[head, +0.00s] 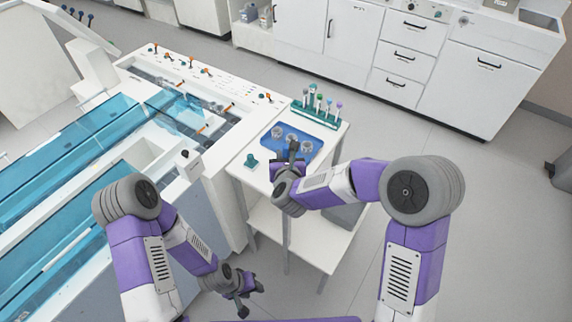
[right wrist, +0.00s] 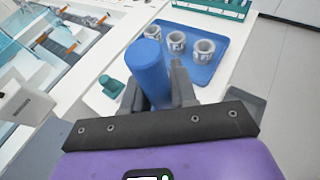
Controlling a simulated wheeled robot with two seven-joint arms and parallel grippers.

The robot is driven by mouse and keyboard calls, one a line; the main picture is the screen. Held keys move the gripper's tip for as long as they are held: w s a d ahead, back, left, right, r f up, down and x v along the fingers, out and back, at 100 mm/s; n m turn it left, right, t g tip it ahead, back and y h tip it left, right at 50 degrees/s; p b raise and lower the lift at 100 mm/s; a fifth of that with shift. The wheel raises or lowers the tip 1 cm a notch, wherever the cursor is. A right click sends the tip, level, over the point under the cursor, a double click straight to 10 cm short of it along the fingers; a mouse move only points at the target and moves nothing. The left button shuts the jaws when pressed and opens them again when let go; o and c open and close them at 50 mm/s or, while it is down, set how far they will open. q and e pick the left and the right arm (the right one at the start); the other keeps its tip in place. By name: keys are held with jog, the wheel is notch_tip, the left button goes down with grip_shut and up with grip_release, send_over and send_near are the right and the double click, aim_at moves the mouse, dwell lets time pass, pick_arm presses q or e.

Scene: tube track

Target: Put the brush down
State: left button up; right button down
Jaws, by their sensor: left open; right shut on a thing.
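My right gripper (right wrist: 160,85) is shut on a thick blue cylinder (right wrist: 147,62), which I take to be the brush. The cylinder stands up between the fingers in the right wrist view; its bristles and lower end cannot be made out. In the head view my right gripper (head: 292,150) is over the white side table (head: 245,180), at the near edge of the blue tray (head: 302,136), and hides the brush. A small teal stand (head: 250,161) is on the table to its left; it also shows in the right wrist view (right wrist: 112,87). My left gripper (head: 246,288) is open and empty, low at the front.
Three grey cups, one of them at the left (head: 277,132), stand in the blue tray. A teal rack (head: 315,112) with several coloured-topped items is at the table's back. The tube track machine (head: 185,95) adjoins the table at left. Open floor lies right.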

jog(key=shift+f+b, duration=0.5)
jog(key=shift+f, duration=1.3)
jog(key=shift+f, duration=0.15)
jog(key=c, duration=0.9)
grip_release()
